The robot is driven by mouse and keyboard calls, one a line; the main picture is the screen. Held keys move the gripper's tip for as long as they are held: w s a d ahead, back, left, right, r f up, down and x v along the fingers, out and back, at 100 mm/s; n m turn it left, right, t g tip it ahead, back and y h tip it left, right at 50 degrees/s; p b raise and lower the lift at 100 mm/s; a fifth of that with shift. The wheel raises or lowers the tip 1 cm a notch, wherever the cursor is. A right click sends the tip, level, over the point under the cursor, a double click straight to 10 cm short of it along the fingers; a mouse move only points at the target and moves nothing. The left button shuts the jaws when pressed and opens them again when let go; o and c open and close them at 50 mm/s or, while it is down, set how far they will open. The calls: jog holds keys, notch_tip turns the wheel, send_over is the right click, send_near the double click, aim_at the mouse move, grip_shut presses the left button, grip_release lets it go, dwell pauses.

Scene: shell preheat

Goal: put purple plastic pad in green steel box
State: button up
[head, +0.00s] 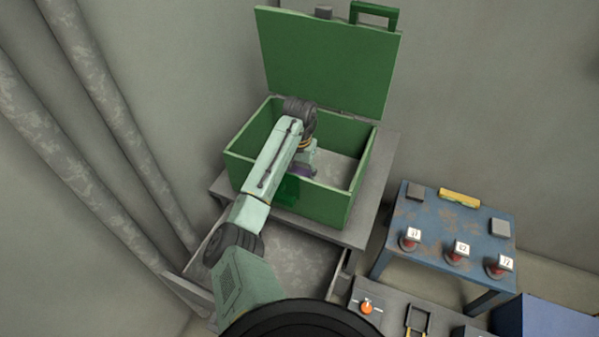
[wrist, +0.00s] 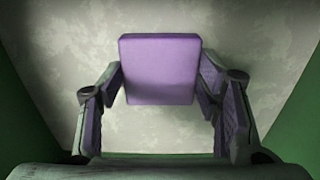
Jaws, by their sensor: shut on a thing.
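The green steel box (head: 330,206) stands on a grey stand with its lid (head: 328,62) raised open at the back. My arm reaches over the front wall, and my gripper (head: 303,169) is down inside the box, in its left part. In the wrist view my gripper (wrist: 160,88) is shut on the purple plastic pad (wrist: 160,66), which sits between the two fingers. The pad is over the box's pale, worn floor (wrist: 250,40); I cannot tell whether it touches it. In the head view the pad is mostly hidden by my arm.
An open drawer (head: 290,262) sits below the box. To the right, a blue table (head: 435,220) carries several red-based labelled items, a yellow piece (head: 459,198) and grey blocks. A low grey surface with an orange knob (head: 366,306) is in front. The box's right part is clear.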

jog(key=shift+f, duration=0.1)
jog(key=o, duration=1.3)
jog(key=shift+c, duration=0.2)
notch_tip(320, 180, up, 12)
jog(key=shift+p, duration=0.45)
